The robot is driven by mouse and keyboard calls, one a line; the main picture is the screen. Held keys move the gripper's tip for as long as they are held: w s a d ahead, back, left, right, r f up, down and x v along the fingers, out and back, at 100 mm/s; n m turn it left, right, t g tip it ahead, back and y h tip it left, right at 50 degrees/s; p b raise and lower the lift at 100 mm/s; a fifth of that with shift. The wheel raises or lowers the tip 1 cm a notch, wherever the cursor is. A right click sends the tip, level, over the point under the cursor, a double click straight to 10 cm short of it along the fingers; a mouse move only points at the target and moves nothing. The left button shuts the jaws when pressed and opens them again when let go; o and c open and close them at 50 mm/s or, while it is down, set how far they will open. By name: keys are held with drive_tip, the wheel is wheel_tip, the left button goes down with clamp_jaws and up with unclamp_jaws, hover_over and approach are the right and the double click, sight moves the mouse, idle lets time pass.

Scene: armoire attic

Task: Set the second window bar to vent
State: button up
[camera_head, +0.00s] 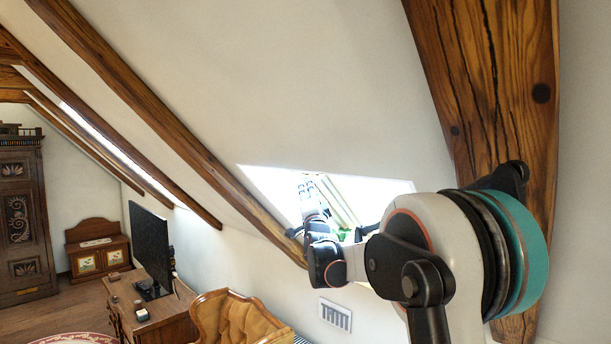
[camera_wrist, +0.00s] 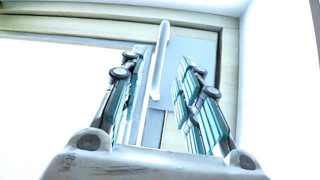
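The skylight window (camera_head: 350,190) is set in the sloped wall, bright with daylight, partly hidden behind my arm. In the wrist view, a pale, slim window bar (camera_wrist: 160,62) runs lengthwise over a grey plate on the wooden window frame (camera_wrist: 228,75). My gripper (camera_wrist: 161,68) is open, with its teal-padded fingers on either side of the bar's line. A gap shows between the bar and each finger; whether the bar lies fully between the pads in depth I cannot tell. In the head view my gripper (camera_head: 308,190) reaches up into the window opening.
Another skylight (camera_head: 100,132) is farther left. Dark wooden beams (camera_head: 150,105) cross the sloped ceiling, and a thick beam (camera_head: 495,95) stands to the right of the window. Below are a tufted chair (camera_head: 240,320), a desk with a monitor (camera_head: 150,245) and a wall vent (camera_head: 335,315).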

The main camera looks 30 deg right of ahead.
sight(306, 177)
drive_tip(key=p+x, duration=0.1)
drive_tip(key=x, duration=0.8)
drive_tip(key=shift+w+r+p, duration=0.1)
drive_tip(key=shift+w+p, duration=0.1)
drive_tip(key=shift+p, duration=0.15)
clamp_jaws()
